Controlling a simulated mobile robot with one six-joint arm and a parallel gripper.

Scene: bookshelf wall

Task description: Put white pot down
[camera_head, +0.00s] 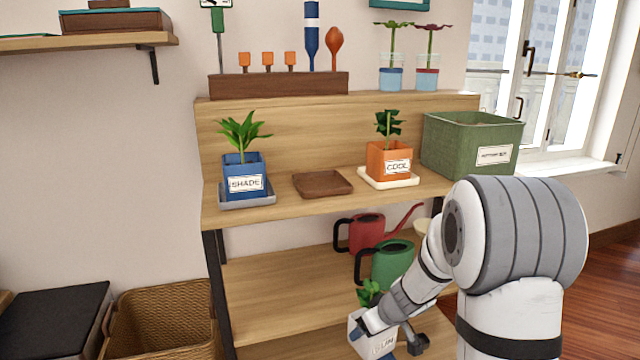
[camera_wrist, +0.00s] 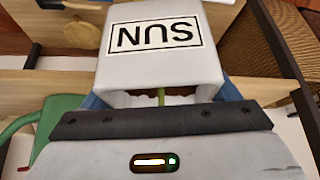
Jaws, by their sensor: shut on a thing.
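The white pot (camera_head: 372,343) has a label reading SUN and holds a green plant (camera_head: 369,292). My gripper (camera_head: 388,338) is shut on it, low in front of the shelf unit. In the wrist view the white pot (camera_wrist: 165,60) fills the upper middle, with its label upside down. On the upper shelf, a blue pot labelled SHADE (camera_head: 244,176) stands on a grey saucer (camera_head: 262,202). An orange pot labelled COOL (camera_head: 389,161) stands on a cream saucer (camera_head: 408,182). Between them lies an empty brown wooden saucer (camera_head: 322,184).
A green bin (camera_head: 472,145) stands at the upper shelf's right end. A red watering can (camera_head: 366,233) and a green one (camera_head: 391,264) stand on the lower shelf (camera_head: 285,290), whose left part is clear. A wicker basket (camera_head: 160,320) is at lower left.

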